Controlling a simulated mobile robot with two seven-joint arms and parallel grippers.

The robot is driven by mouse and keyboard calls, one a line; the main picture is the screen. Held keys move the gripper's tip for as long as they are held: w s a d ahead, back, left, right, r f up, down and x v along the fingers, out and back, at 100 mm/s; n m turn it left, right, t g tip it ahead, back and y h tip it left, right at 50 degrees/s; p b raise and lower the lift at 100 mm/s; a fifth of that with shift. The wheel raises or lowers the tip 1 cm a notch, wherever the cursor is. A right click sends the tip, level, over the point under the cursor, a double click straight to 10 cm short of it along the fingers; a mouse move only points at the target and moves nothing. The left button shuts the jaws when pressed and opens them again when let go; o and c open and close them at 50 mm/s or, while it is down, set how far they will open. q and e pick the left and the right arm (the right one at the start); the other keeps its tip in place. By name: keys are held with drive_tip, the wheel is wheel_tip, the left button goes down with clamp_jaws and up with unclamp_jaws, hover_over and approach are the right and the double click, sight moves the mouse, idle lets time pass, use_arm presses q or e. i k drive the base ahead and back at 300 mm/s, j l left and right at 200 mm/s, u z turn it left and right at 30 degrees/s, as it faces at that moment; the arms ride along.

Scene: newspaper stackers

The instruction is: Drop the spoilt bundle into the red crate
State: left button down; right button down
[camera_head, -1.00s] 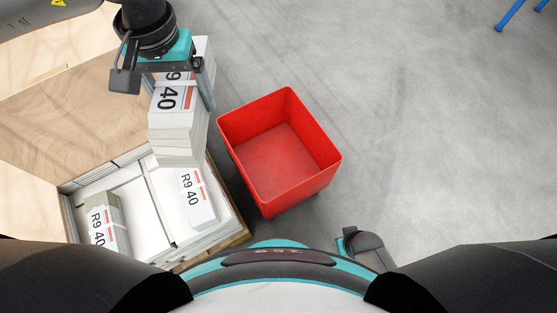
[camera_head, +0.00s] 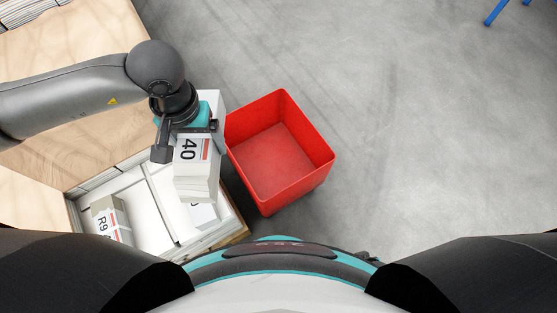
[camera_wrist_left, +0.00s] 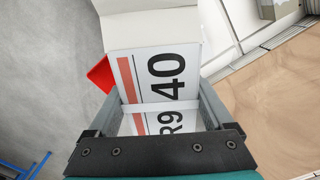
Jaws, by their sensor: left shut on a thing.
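My left gripper (camera_head: 196,145) is shut on a white paper bundle (camera_head: 194,178) with a red stripe and a printed label, of which "40" shows. The wrist view shows this bundle (camera_wrist_left: 160,75) between the fingers, with a pale strap and "R9 40". The bundle hangs over the right part of the wooden-edged box, left of the red crate (camera_head: 308,135). The crate is open and empty. A corner of it shows in the left wrist view (camera_wrist_left: 100,74). Whether the bundle is spoilt cannot be told. My right gripper is not in view.
The box (camera_head: 235,232) holds a greyish bundle (camera_head: 110,222) at left and another bundle (camera_head: 203,216) partly hidden under the held one. A wooden surface (camera_head: 60,60) lies at left. Grey floor (camera_head: 440,140) is free at right; blue legs (camera_head: 495,12) show top right.

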sight(270, 166)
drive_tip(key=z, duration=0.9)
drive_tip(key=i+l+z, duration=0.2)
drive_tip(key=l, duration=0.15)
drive_tip(key=i+l+z, duration=0.15)
drive_tip(key=l, duration=0.2)
drive_tip(key=i+l+z, duration=0.2)
drive_tip(key=i+l+u, duration=0.3)
drive_tip(key=i+l, duration=0.25)
drive_tip(key=i+u, duration=0.2)
drive_tip(key=u, duration=0.15)
drive_tip(key=i+u, duration=0.2)
drive_tip(key=u, duration=0.15)
drive_tip(key=i+l+u, duration=0.1)
drive_tip(key=u, duration=0.25)
drive_tip(key=i+u, duration=0.15)
drive_tip(key=u, duration=0.2)
drive_tip(key=i+u, duration=0.1)
drive_tip(key=u, duration=0.2)
drive_tip(key=i+l+u, duration=0.1)
drive_tip(key=u, duration=0.25)
drive_tip(key=i+u, duration=0.15)
drive_tip(key=u, duration=0.2)
drive_tip(key=i+l+u, duration=0.1)
drive_tip(key=u, duration=0.25)
drive_tip(key=i+l+u, duration=0.1)
drive_tip(key=u, duration=0.25)
drive_tip(key=i+l+u, duration=0.2)
drive_tip(key=u, duration=0.3)
drive_tip(key=i+l+u, duration=0.35)
drive_tip(key=u, duration=0.15)
